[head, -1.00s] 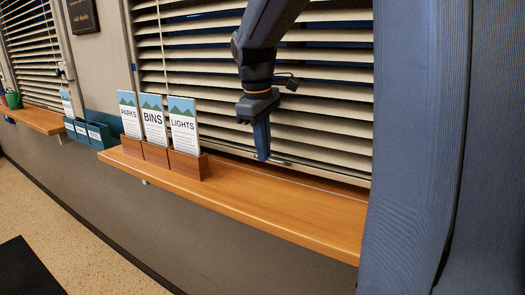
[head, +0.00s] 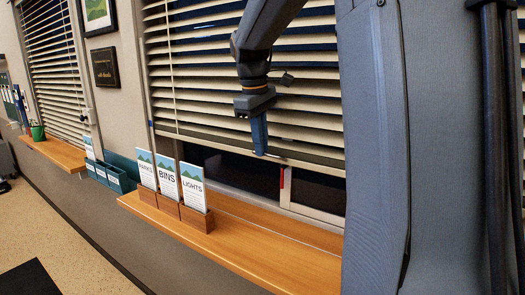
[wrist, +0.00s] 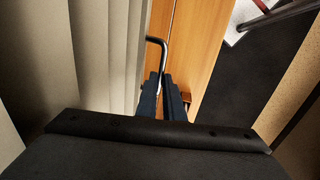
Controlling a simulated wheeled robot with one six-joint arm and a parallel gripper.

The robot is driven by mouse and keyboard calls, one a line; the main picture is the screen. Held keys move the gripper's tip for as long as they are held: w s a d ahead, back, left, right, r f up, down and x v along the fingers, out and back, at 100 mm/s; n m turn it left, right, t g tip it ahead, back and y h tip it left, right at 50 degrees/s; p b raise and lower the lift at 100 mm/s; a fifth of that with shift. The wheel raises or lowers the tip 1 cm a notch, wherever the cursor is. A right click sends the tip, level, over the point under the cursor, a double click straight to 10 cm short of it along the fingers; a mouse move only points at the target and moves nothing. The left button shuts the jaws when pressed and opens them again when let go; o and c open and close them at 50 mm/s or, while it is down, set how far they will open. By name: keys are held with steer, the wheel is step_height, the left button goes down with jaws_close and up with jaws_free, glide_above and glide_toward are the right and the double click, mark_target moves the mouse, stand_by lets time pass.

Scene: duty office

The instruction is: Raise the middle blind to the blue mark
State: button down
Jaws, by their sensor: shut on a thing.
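The middle blind (head: 205,68) has pale slats and hangs in the window behind my arm. Its bottom rail (head: 310,164) is above the sill, with dark glass showing below it. My gripper (head: 260,150) points down at the bottom rail. In the wrist view my gripper (wrist: 162,80) is shut on a bent metal handle (wrist: 156,41) beside the blind's pale slats (wrist: 112,55). A red mark (head: 286,180) shows on the window frame below the rail. My arm hides the blind's right part.
A wooden sill (head: 240,232) runs below the window. Card holders with PARKS, BINS and LIGHTS cards (head: 166,178) stand on it, left of my gripper. Teal boxes (head: 118,172) are further left. Another blind (head: 55,65) and a green pot (head: 38,132) are at far left.

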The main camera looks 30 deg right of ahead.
steer(key=shift+r+p, duration=0.75)
steer(key=shift+r, duration=0.7)
steer(key=c, duration=1.9)
jaws_free()
step_height(320, 180, up, 8)
steer(key=a+b, duration=0.1)
steer(key=b, duration=0.1)
steer(key=shift+s+a+f, duration=0.15)
steer(key=shift+s+a, duration=0.05)
steer(key=shift+s, duration=0.1)
steer(key=shift+s, duration=0.1)
